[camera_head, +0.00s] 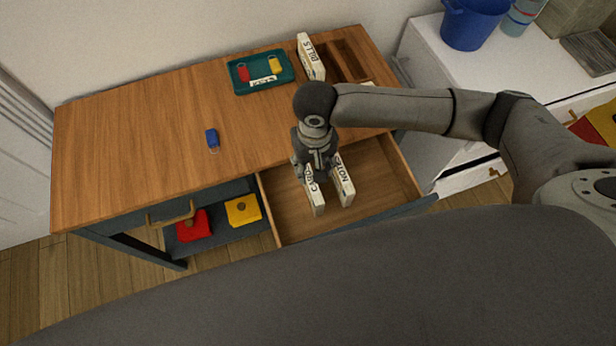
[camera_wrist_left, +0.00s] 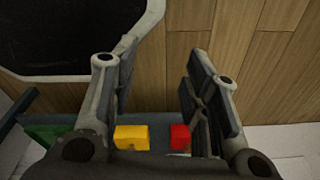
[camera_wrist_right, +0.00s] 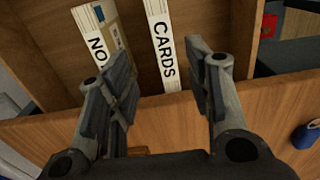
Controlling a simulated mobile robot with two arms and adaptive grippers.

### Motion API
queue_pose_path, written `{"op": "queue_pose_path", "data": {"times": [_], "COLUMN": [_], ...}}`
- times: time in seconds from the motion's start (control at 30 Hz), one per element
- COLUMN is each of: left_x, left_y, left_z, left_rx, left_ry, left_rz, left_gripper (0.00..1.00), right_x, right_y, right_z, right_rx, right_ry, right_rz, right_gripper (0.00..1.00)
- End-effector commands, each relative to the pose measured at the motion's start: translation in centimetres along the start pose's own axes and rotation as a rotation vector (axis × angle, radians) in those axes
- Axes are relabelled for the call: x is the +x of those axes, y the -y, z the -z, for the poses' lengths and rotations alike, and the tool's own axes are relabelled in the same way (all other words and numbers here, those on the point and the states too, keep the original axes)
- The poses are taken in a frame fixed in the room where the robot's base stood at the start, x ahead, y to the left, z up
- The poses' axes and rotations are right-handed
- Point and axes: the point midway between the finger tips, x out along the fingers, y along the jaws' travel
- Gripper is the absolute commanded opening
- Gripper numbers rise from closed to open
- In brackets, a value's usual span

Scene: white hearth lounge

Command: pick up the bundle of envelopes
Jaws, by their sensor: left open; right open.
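Two white upright bundles stand side by side in the open drawer (camera_head: 385,185). One is labelled CARDS (camera_head: 315,198) and the other starts with NO or NOT (camera_head: 345,186). A third, labelled BILLS (camera_head: 308,58), stands on the tabletop at the back. My right gripper (camera_head: 317,165) is open just above the drawer bundles. In the right wrist view the CARDS bundle (camera_wrist_right: 163,45) lies beyond the gap between the fingers, and the other bundle (camera_wrist_right: 98,35) is partly behind the left finger. My left gripper (camera_wrist_left: 155,75) is open and empty, outside the head view.
Red (camera_head: 193,225) and yellow (camera_head: 243,211) items sit on the lower shelf. A white cabinet (camera_head: 430,60) with a blue bucket (camera_head: 472,22) stands right.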

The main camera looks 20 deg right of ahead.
Motion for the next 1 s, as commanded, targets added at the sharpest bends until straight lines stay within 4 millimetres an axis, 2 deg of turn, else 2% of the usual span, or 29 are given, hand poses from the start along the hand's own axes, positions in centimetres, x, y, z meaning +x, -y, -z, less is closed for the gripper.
{"op": "queue_pose_path", "data": {"times": [0.1,0.27,0.43,0.7,0.97,1.0], "left_x": [-0.1,-0.2,-0.5,-0.6,-0.6,-0.6], "left_y": [-0.3,-0.6,-0.5,-0.2,-0.3,-0.3], "left_z": [-2.0,-3.7,-3.0,-0.4,-1.1,-1.3], "left_rx": [0.0,0.001,0.002,0.003,0.003,0.003], "left_ry": [0.028,0.054,0.045,0.004,0.016,0.019], "left_rz": [-0.004,-0.007,-0.007,-0.003,-0.004,-0.004], "left_gripper": [0.42,0.42,0.42,0.42,0.42,0.42], "right_x": [1.7,2.8,4.5,7.6,7.9,7.9], "right_y": [0.0,0.1,0.4,0.6,0.5,0.5], "right_z": [0.1,0.1,0.5,0.7,0.8,0.8], "right_rx": [0.001,-0.001,-0.002,-0.002,-0.002,-0.002], "right_ry": [0.001,0.0,0.0,-0.001,-0.001,-0.001], "right_rz": [-0.001,0.0,0.0,0.001,0.001,0.001], "right_gripper": [0.46,0.46,0.46,0.46,0.46,0.41]}}
